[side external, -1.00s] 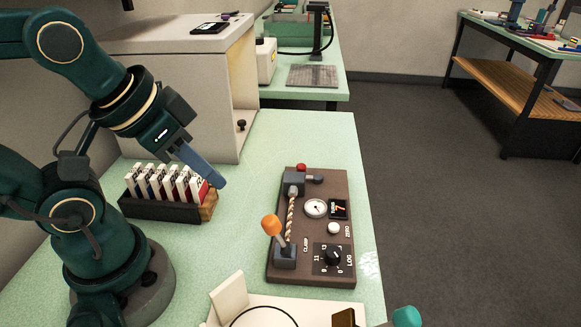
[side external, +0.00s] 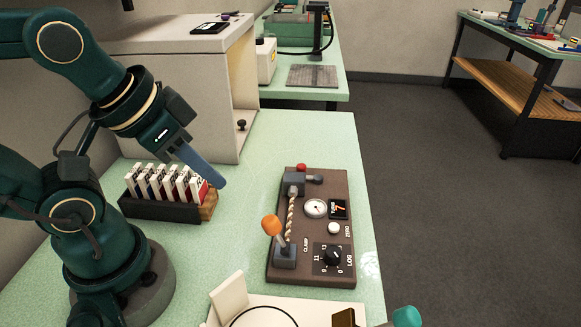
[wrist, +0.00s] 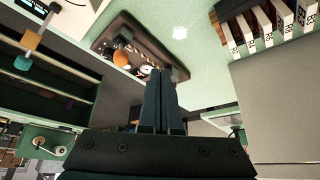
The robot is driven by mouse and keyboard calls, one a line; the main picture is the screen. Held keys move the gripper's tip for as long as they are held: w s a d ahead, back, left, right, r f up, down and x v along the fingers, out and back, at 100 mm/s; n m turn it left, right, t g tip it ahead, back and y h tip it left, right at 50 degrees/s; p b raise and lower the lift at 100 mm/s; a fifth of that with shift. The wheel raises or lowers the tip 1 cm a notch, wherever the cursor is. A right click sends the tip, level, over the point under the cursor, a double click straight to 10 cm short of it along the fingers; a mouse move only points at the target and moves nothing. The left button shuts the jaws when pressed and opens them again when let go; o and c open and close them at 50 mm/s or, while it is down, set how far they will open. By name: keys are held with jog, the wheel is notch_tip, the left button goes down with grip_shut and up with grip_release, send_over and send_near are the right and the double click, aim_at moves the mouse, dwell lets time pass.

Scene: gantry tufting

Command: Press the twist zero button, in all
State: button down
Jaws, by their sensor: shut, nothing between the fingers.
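The twist tester is a dark brown board (side external: 345,270) on the green table, with a stranded yarn (side external: 291,218) held between two grey clamps. Its zero button (side external: 334,228) is a white round knob beside the word ZERO, below the dial (side external: 316,208) and a small display (side external: 338,208). An orange-knobbed clamp lever (side external: 271,225) stands at its left and a black LOG knob (side external: 334,256) at its lower right. My gripper (side external: 222,184) is shut and empty, up and left of the board. In the wrist view the board (wrist: 105,38) is partly hidden behind my fingers (wrist: 161,75).
A dark rack (side external: 160,208) of several upright cards stands below and left of my gripper. A grey cabinet (side external: 185,95) is behind. The table between rack and board is clear.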

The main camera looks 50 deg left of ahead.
jog(key=w+a+r+m+t+y, duration=0.1)
jog(key=w+a+r+m+t, duration=0.1)
jog(key=w+r+t, duration=0.4)
jog(key=w+a+r+m+t+y, duration=0.15)
jog(key=w+r, duration=0.25)
jog(key=w, duration=0.4)
jog(key=m+g+h, duration=0.6)
jog(key=m+h, duration=0.3)
jog(key=m, duration=0.4)
send_over(334, 227)
jog(key=a, duration=0.1)
notch_tip(334, 227, down, 12)
jog(key=shift+s+f+y, duration=0.15)
jog(key=shift+s+y, duration=0.1)
jog(key=shift+s, duration=0.1)
jog(key=shift+f, duration=0.1)
jog(key=shift+a+f, duration=0.1)
jog(key=shift+f, duration=4.2)
